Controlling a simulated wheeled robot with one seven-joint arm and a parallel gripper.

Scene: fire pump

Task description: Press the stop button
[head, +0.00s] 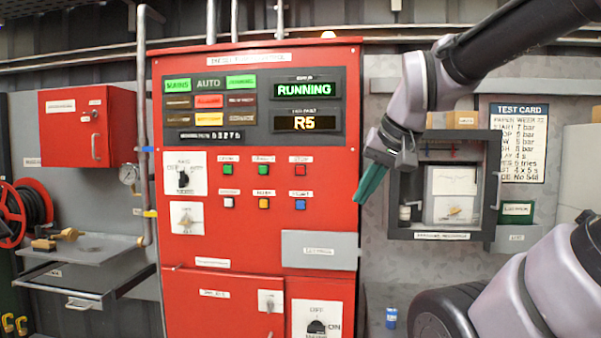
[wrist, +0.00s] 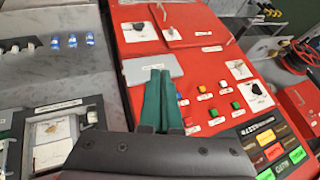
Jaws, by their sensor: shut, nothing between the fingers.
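The red stop button (head: 300,170) is the right one in the upper row of small square buttons on the red pump cabinet (head: 225,240). Its label is too small to read surely. In the wrist view, a red button (wrist: 189,121) sits close beside the green fingers, partly crowded by them. My gripper (head: 360,198) is shut and empty, with green fingers pointing down and left. In the head view its tips appear right of the button, near the cabinet's right edge. They look apart from the panel, but I cannot tell the exact gap.
Two green buttons (head: 227,169) (head: 263,169) share the upper row; white, amber and blue buttons (head: 300,204) lie below. The display reads RUNNING (head: 304,90). A grey plate (head: 319,250) is below the buttons. A grey-framed recorder box (head: 446,190) stands right of the cabinet.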

